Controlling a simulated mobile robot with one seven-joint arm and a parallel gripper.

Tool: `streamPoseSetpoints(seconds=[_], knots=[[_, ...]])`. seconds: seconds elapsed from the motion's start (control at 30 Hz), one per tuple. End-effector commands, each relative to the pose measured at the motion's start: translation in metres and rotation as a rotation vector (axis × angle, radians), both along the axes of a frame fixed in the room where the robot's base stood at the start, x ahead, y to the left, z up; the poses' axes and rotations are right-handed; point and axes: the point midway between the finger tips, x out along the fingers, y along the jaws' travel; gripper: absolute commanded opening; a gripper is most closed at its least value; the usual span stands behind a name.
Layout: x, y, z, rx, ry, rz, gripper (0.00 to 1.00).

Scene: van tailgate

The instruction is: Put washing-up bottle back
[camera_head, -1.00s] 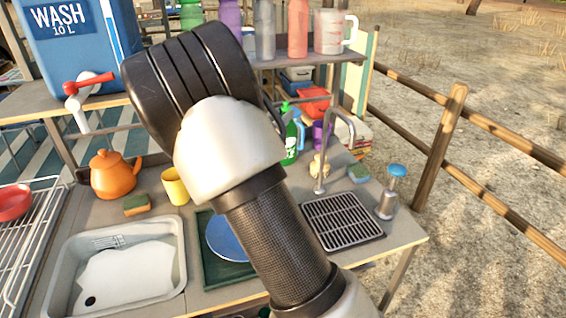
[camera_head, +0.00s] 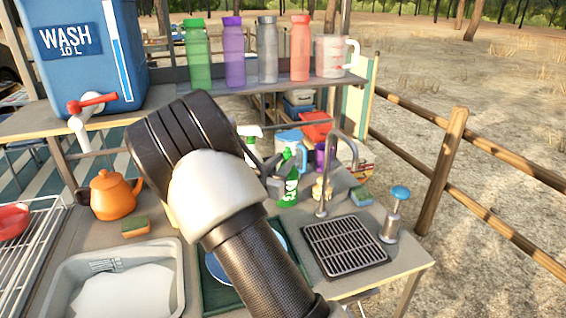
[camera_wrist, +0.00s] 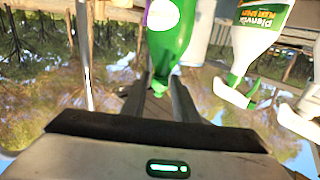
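The green washing-up bottle (camera_head: 288,186) with a white label stands upright at the back of the counter, left of the tap, in the head view. My gripper (camera_head: 272,178) is right at its upper left side, partly hidden behind my wrist. In the wrist view, which is upside down, the green bottle (camera_wrist: 172,45) has its narrow top end between my two dark fingers (camera_wrist: 160,95). I cannot tell whether the fingers press on it or stand slightly apart from it.
A spray bottle (camera_head: 250,131) and a blue-and-white jug (camera_head: 289,140) stand behind. The tap (camera_head: 331,178), a tan item (camera_head: 322,189), a sponge (camera_head: 360,196) and a pump dispenser (camera_head: 393,214) are to the right. A shelf of bottles (camera_head: 262,88) overhangs the back.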

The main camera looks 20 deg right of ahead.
Motion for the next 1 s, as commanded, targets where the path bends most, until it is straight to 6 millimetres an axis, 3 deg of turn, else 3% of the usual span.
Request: streamPoseSetpoints(seconds=[0.07, 0.43, 1.0], knots=[[0.000, 0.000, 0.000, 0.000, 0.000, 0.000, 0.40], [-0.001, 0.001, 0.006, 0.001, 0.001, 0.000, 0.40], [-0.074, 0.076, 0.005, 0.001, 0.001, 0.002, 0.40]])
